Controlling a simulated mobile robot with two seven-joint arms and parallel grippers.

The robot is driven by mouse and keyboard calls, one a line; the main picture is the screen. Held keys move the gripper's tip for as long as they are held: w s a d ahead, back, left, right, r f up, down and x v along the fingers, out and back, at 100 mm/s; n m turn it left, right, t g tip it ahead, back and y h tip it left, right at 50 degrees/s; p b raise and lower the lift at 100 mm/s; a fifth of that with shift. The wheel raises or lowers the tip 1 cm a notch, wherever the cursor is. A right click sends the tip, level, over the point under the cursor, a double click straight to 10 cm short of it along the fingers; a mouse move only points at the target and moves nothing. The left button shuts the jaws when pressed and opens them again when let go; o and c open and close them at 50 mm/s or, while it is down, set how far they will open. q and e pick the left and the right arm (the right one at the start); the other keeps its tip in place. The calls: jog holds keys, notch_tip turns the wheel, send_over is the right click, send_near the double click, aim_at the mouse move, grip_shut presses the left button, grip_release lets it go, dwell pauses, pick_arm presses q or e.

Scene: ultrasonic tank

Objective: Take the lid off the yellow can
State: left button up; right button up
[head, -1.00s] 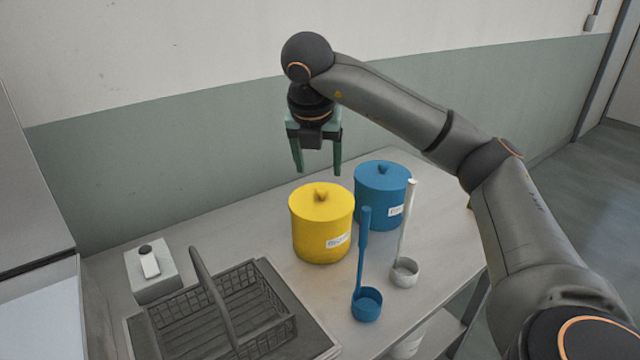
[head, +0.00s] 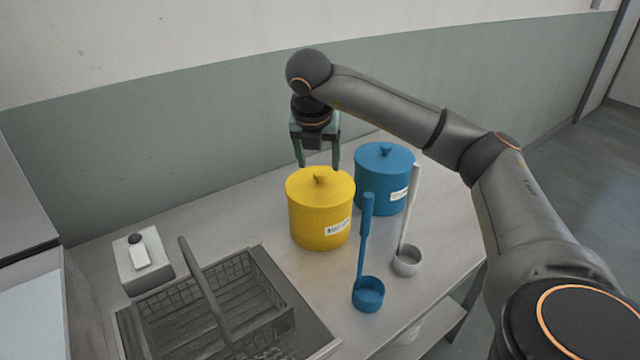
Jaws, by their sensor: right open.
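The yellow can (head: 319,220) stands upright on the table, with a white label on its front. Its yellow lid (head: 308,182) is on top, with a small knob (head: 320,179) in the middle. My right gripper (head: 318,167) points down with its jaws open, just above and behind the lid's knob as seen from the head. Its fingers are apart and nothing is between them. I cannot tell exactly how high the fingertips are above the lid. My left gripper is not in view.
A blue lidded can (head: 383,185) stands close behind right. A blue ladle (head: 368,292) and a white ladle (head: 406,262) stand in front. A dark wire basket (head: 215,300) is at front left, and a white box (head: 141,262) is behind it. A wall runs behind the table (head: 310,285).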

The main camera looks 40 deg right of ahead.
aim_at(320, 173)
jog(key=x, duration=0.4)
jog(key=shift+w+d+f, duration=0.15)
jog(key=shift+d, duration=0.05)
jog(key=shift+c, duration=0.2)
grip_shut()
